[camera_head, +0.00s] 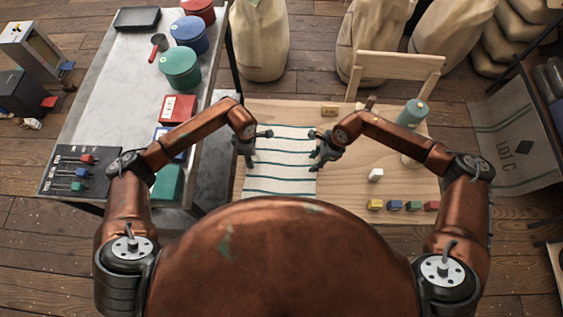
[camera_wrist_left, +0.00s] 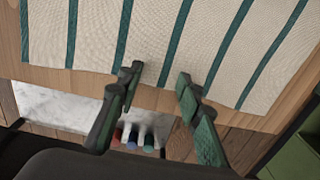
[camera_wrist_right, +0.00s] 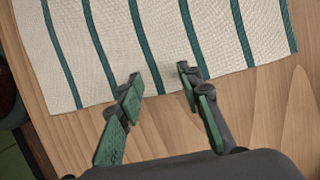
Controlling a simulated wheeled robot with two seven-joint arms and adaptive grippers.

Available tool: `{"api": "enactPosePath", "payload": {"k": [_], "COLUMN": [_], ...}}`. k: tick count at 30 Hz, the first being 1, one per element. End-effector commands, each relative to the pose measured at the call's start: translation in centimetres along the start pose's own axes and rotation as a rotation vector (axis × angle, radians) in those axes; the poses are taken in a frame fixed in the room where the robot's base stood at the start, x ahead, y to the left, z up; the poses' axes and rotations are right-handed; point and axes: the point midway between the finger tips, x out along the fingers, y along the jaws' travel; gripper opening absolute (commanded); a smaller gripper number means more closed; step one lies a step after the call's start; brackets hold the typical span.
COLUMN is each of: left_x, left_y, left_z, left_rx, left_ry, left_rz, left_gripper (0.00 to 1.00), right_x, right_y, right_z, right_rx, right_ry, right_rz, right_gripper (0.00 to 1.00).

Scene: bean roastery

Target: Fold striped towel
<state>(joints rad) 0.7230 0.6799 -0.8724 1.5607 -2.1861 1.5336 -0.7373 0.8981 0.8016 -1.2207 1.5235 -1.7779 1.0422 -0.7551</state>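The striped towel (camera_head: 280,172), off-white with dark green stripes, lies flat and spread out on the left part of the wooden table. My left gripper (camera_head: 245,147) is over the towel's left edge. In the left wrist view its fingers (camera_wrist_left: 157,85) are apart with nothing between them, and the towel (camera_wrist_left: 150,40) lies beyond and below. My right gripper (camera_head: 318,154) is at the towel's right edge. In the right wrist view its fingers (camera_wrist_right: 158,82) are apart and empty, close to the towel's edge (camera_wrist_right: 210,45). My body covers the near side of the table.
The wooden table (camera_head: 385,180) holds a white block (camera_head: 376,175), a row of small coloured blocks (camera_head: 397,205) and a teal-topped bottle (camera_head: 412,114) on the right. A marble counter (camera_head: 125,105) with tins and a control panel (camera_head: 80,172) stands left. Bare wood lies right of the towel.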

Motion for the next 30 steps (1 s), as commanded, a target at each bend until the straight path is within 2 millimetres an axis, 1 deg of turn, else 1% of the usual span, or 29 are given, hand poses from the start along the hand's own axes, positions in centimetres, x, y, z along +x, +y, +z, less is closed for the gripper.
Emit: {"api": "enactPosePath", "payload": {"k": [6,30], "left_x": [0.14,0.41], "left_y": [0.0,-0.07], "left_z": [-0.03,-0.06], "left_rx": [0.0,0.0], "left_ry": [0.001,0.001], "left_rz": [0.0,-0.002], "left_gripper": [0.33,0.06], "right_x": [0.13,0.38], "right_y": [0.07,0.13], "right_z": [-0.13,-0.21], "right_rx": [0.001,0.001], "right_ry": [0.002,0.003], "right_rz": [0.001,0.002], "right_gripper": [0.33,0.06]}}
